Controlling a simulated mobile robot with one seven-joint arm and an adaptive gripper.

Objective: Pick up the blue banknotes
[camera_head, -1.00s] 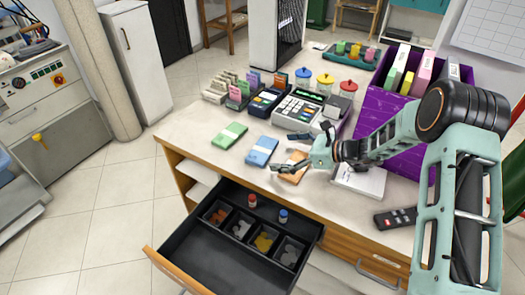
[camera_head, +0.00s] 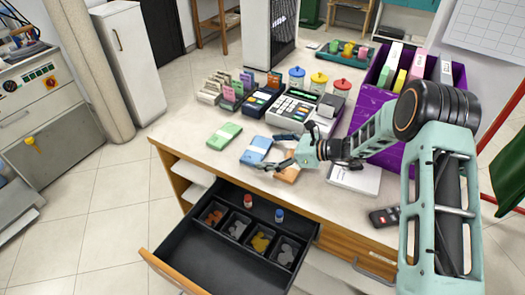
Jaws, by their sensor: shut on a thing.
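The blue banknotes (camera_head: 255,151) form a flat stack on the white counter, between the green stack and the orange stack. My gripper (camera_head: 274,152) reaches in from the right, with one finger on the far side of the blue stack's right end and one on the near side. It is shut on the blue banknotes. The stack appears to be at counter level; whether it is lifted at all cannot be told. The gripper hides part of its right end.
Green banknotes (camera_head: 224,136) lie to the left and orange banknotes (camera_head: 288,173) lie under my gripper. An open drawer (camera_head: 188,252) with coins is in front.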

